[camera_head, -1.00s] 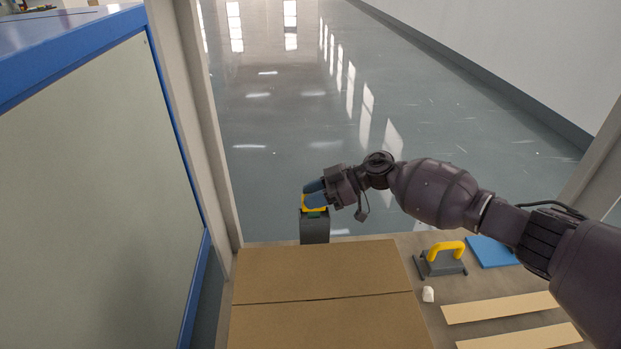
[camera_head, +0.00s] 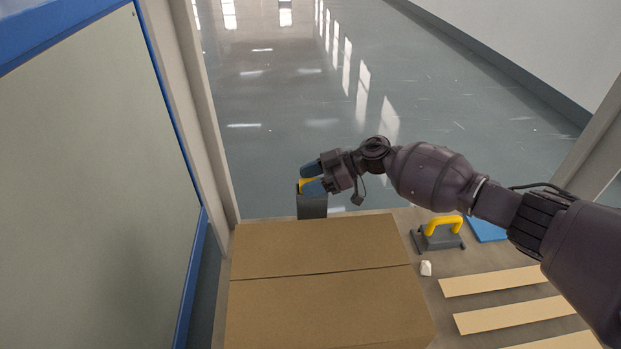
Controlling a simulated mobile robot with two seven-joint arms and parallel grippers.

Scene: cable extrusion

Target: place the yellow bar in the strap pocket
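A small yellow bar (camera_head: 305,185) shows between the blue fingertips of my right gripper (camera_head: 311,179). The gripper appears closed around it, just above a dark grey upright box-shaped pocket (camera_head: 312,207) behind the cardboard box. The bar's lower end is partly hidden, and I cannot tell whether it is inside the pocket or only over its opening. My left gripper is not in view.
A cardboard box (camera_head: 320,246) fills the front middle of the table. To its right are a grey block with a yellow handle (camera_head: 441,230), a blue plate (camera_head: 487,229), a small white piece (camera_head: 426,268) and tan strips (camera_head: 492,281). A blue-edged panel stands at left.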

